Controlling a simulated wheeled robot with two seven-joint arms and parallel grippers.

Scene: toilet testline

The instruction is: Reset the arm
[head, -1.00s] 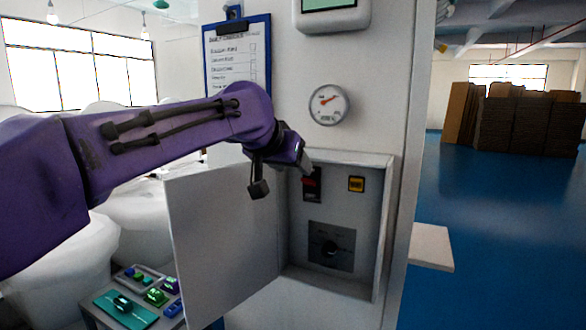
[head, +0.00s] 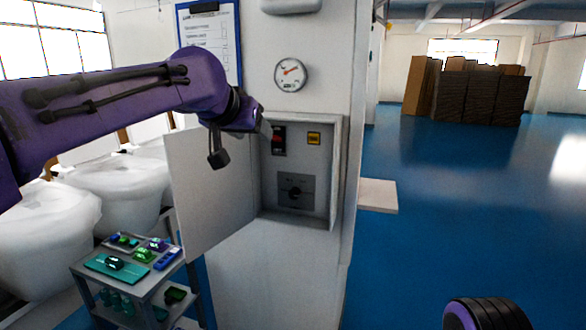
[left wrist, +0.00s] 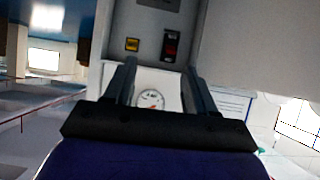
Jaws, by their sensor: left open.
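My left arm comes in from the left in the head view, purple and bent. Its gripper (head: 240,140) is in front of the open control box (head: 336,170), near the red and black switch (head: 278,141). In the left wrist view the two fingers of this gripper (left wrist: 158,80) stand apart with nothing between them. Past them show the red switch (left wrist: 171,45) and the yellow label or button (left wrist: 132,44). A gauge (left wrist: 150,99) appears between the fingers. My right gripper does not show.
The box door (head: 212,190) hangs open to the left. A cart (head: 150,283) with coloured parts and white toilets (head: 45,225) stand left. Blue floor (head: 430,220) is clear to the right, with stacked boxes (head: 465,92) behind.

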